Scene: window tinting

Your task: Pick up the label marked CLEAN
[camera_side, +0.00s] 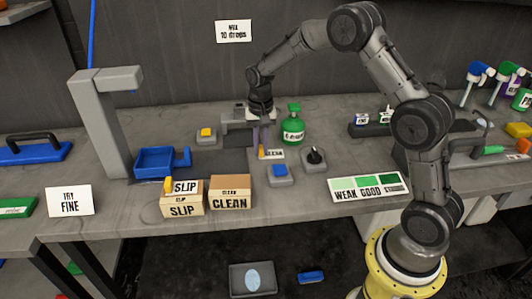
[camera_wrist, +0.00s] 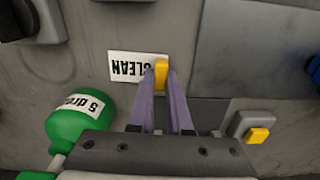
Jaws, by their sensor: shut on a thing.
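The white label marked CLEAN (camera_wrist: 132,66) shows upside down in the wrist view, with a yellow tab (camera_wrist: 161,72) at its right end. My gripper (camera_wrist: 162,84) is shut on that tab, a purple finger on each side. In the side view my gripper (camera_side: 262,146) points down at mid-table, with the label (camera_side: 275,154) just right of its fingertips. The label is at or very near the table top; I cannot tell whether it touches. A box marked CLEAN (camera_side: 230,201) stands at the front edge with nothing on top.
A box marked SLIP (camera_side: 182,207) carries a SLIP label with a yellow tab. A green bottle (camera_side: 293,127) stands close right of my gripper. A blue button (camera_side: 280,170) and black knob (camera_side: 315,156) sit in front. A blue tray (camera_side: 155,162) lies left, under a grey post.

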